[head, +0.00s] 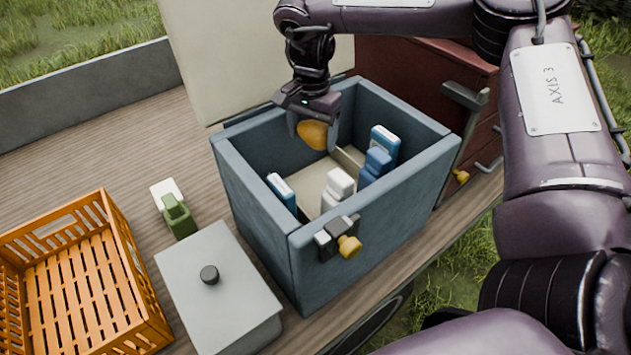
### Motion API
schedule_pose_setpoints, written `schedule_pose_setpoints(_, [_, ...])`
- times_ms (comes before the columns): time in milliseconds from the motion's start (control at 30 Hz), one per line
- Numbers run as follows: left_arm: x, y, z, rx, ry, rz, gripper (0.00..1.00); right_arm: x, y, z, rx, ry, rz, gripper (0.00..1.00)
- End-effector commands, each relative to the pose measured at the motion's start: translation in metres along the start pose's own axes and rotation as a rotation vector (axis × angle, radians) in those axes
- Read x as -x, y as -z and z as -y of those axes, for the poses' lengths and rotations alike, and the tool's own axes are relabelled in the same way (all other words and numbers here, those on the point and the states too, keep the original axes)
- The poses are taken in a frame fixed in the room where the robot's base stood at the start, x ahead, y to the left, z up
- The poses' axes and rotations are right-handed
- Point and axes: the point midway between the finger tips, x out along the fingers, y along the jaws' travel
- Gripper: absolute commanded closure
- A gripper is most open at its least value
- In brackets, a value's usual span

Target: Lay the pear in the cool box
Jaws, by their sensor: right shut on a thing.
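The cool box (270,237) is a blue-grey open box in the middle of the head view. White and blue bottle-like items stand inside it around a beige floor. My right gripper (314,134) reaches down into the box near its far side. It is shut on the yellow-orange pear (312,135), which hangs between its fingers inside the walls. I cannot tell whether the pear touches the floor below it. My left gripper is not in view.
A pale raised lid (250,60) stands behind the box. An orange crate (75,290), a grey lidded container (222,295) and a green item (178,215) lie to the left. A dark red chest (425,85) stands behind right. The wooden deck (115,140) is clear at back left.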

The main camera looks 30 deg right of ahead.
Motion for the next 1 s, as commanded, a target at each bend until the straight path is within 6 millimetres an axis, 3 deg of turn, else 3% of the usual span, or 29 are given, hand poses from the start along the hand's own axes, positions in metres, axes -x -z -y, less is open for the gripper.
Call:
schedule_pose_setpoints(33, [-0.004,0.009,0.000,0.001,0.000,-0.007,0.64,-0.019,-0.001,-0.001,-0.001,-0.003,0.005,0.53])
schedule_pose_setpoints(100, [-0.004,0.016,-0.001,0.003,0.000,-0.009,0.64,-0.037,0.000,-0.001,-0.002,-0.003,0.003,0.53])
schedule_pose_setpoints(300, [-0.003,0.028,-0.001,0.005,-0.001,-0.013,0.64,-0.078,0.000,0.000,-0.001,-0.001,0.001,0.53])
schedule_pose_setpoints(567, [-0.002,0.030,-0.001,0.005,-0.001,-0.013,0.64,-0.097,0.000,0.000,0.000,0.001,-0.001,0.53])
schedule_pose_setpoints(800, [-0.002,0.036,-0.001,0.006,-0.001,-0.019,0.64,-0.131,0.000,0.000,0.000,-0.001,0.000,0.53])
schedule_pose_setpoints(1000, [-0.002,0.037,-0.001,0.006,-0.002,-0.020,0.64,-0.134,0.000,0.001,0.000,0.002,-0.001,0.53])
